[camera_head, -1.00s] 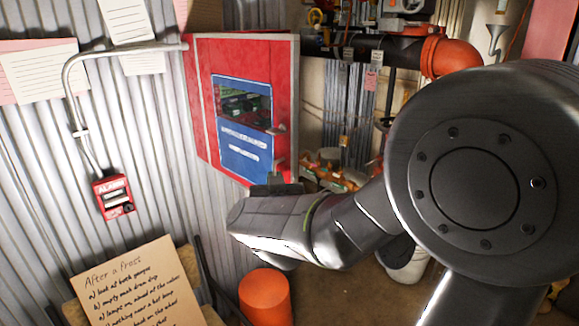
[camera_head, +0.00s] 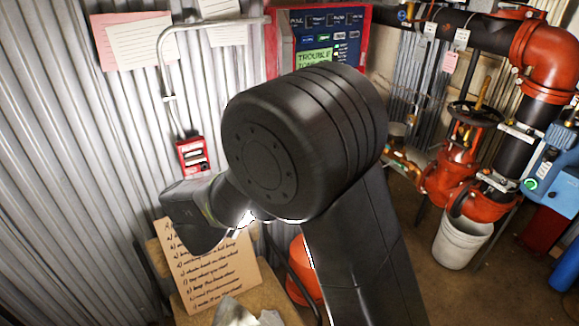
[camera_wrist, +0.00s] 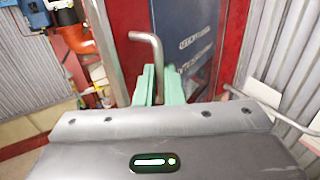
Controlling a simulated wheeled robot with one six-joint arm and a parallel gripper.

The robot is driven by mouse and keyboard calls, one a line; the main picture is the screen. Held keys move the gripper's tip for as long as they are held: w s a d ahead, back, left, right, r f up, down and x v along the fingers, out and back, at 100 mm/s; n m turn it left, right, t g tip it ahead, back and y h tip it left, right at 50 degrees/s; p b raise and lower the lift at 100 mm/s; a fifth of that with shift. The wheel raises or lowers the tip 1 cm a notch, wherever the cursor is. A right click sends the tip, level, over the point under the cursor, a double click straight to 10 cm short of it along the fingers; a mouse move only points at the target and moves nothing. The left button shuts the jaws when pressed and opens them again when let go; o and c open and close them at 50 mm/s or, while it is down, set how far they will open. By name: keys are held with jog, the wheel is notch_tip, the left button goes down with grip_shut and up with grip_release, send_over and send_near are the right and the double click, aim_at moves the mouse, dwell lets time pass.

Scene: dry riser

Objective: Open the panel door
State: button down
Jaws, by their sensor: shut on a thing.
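The fingers cannot be made out in the head view.
A red alarm box (camera_head: 193,155) with conduit (camera_head: 164,75) is on the wall at left. A written board (camera_head: 215,275) leans below. Red valves (camera_head: 455,165), dark pipes and a white bucket (camera_head: 462,241) stand at right, with bare floor before them.

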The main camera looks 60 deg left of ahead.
jog(key=shift+s+a+r+p, duration=0.15)
jog(key=shift+s+a, duration=0.35)
jog(key=shift+a, duration=0.05)
jog(key=shift+s+a+r+p, duration=0.15)
jog(key=shift+s+a, duration=0.3)
jog(key=shift+a, duration=0.05)
jog(key=c, duration=1.8)
grip_release()
jog(key=shift+w, duration=0.1)
jog(key=shift+o, duration=1.2)
jog(key=shift+w+a+f, duration=0.2)
jog(key=shift+w, duration=0.05)
jog(key=b+v, duration=0.2)
jog(key=v, duration=1.2)
jog(key=p+x, duration=0.2)
jog(key=x, duration=1.1)
jog(key=shift+w, duration=0.3)
